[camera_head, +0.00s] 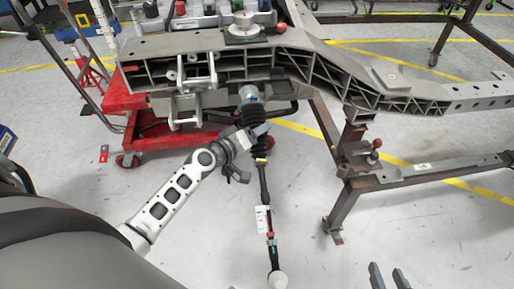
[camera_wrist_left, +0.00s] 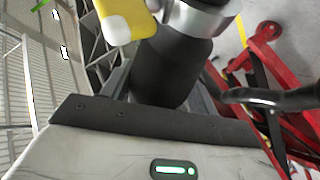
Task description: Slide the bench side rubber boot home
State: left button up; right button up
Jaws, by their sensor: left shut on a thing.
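The black ribbed rubber boot (camera_head: 236,117) hangs below the grey chassis beam, under a metal cylinder end (camera_head: 249,95). My left gripper (camera_head: 258,134) is shut on the boot from its lower right side and partly hides it. The left wrist view shows a smooth dark cylindrical part (camera_wrist_left: 170,65) in front of the gripper, with a silver collar (camera_wrist_left: 200,18) above it. Whether the boot touches its seat is hidden. My right gripper (camera_head: 388,277) shows only two separated fingertips at the bottom edge, with nothing between them.
A dark rod (camera_head: 264,190) runs down from the boot to a round end (camera_head: 277,280). A red wheeled jack (camera_head: 145,140) stands left of the boot. A rusty steel stand (camera_head: 345,205) is on the right. The floor between is clear.

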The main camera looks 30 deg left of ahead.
pick_arm(q)
jog(key=shift+w+a+r, duration=0.4)
jog(key=shift+w+a, duration=0.05)
jog(key=shift+w, duration=0.05)
jog(key=o, duration=1.4)
jog(key=shift+c, duration=0.2)
jog(key=shift+s, duration=0.55)
jog(key=b+v, duration=0.1)
jog(key=v, duration=1.4)
jog(key=shift+w, duration=0.1)
